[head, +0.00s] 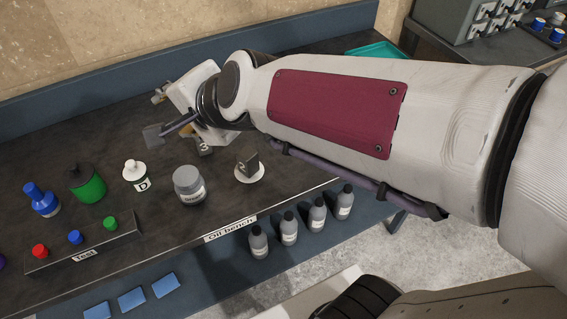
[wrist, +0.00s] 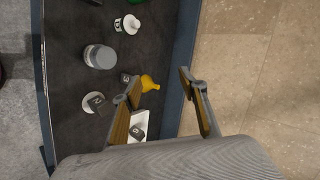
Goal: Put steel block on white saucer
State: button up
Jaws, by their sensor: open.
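A dark grey block (head: 247,162) stands on the white saucer (head: 250,178) right of the grey jar; both also show in the wrist view, the block (wrist: 96,99) on the saucer (wrist: 88,108). Another grey block (head: 204,147) with a light letter lies below my wrist, partly hidden. I cannot tell for sure which block is steel. My gripper (head: 155,116) is open and empty above the back of the bench, left of and behind the saucer. In the wrist view its fingers are spread wide.
A grey jar (head: 189,185), a white dropper bottle (head: 136,176), a green container (head: 88,185) and a blue bottle (head: 41,199) stand left of the saucer. A white tray (wrist: 143,118) with a dark block and a yellow object (wrist: 149,83) lie near my fingers. The bench back edge is close.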

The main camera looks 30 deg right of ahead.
jog(key=s+d+f+n+g+h, duration=0.2)
jog(key=s+d+n, duration=0.4)
jog(key=s, duration=0.3)
jog(key=s+d+f+n+g+h, duration=0.2)
jog(key=s+d+n, duration=0.4)
jog(key=s, duration=0.3)
jog(key=shift+s+d+f, duration=0.25)
jog(key=shift+s+f, duration=0.05)
jog(key=shift+f, duration=0.45)
